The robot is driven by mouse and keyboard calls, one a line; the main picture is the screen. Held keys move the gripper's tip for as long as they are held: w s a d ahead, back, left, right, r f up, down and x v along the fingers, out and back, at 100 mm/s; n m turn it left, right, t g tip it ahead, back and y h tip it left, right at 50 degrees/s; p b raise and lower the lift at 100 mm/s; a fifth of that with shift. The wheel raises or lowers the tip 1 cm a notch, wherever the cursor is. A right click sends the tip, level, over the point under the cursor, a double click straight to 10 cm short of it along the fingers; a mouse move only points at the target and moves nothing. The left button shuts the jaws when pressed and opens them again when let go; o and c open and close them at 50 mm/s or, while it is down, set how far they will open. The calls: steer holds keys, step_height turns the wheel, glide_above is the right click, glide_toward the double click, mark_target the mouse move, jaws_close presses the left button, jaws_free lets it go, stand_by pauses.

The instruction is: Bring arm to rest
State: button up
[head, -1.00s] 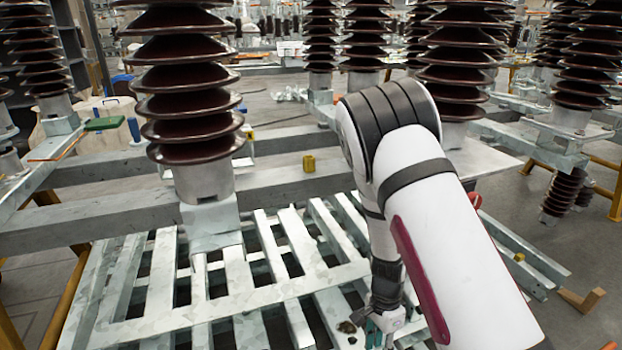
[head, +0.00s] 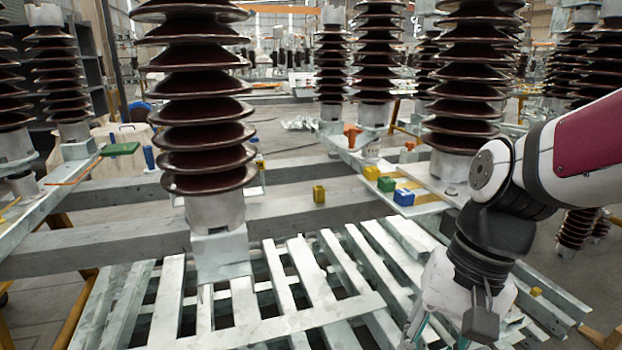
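My arm comes in from the right edge in the head view, with its white and dark wrist bending downward. My gripper (head: 437,340) hangs below the wrist at the bottom edge, over the right part of the slatted metal frame. Only the upper parts of its teal fingers show. The fingertips are cut off by the picture edge, so I cannot tell whether it is open or shut, or whether it holds anything.
Brown ribbed insulators (head: 200,100) stand on metal beams. The slatted frame (head: 270,325) lies below. Yellow (head: 386,184), green and blue (head: 404,197) blocks sit on the right beam, another yellow block (head: 319,194) on the middle beam. A green object (head: 120,149) lies at left.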

steer(key=s+d+r+n+t+h, duration=0.1)
steer(key=s+d+r+n, duration=0.1)
steer(key=s, duration=0.5)
steer(key=s+d+r+n+h, duration=0.2)
steer(key=s+d, duration=0.1)
steer(key=s, duration=0.4)
step_height(320, 180, up, 31)
steer(key=t+p, duration=0.4)
steer(key=p, duration=2.5)
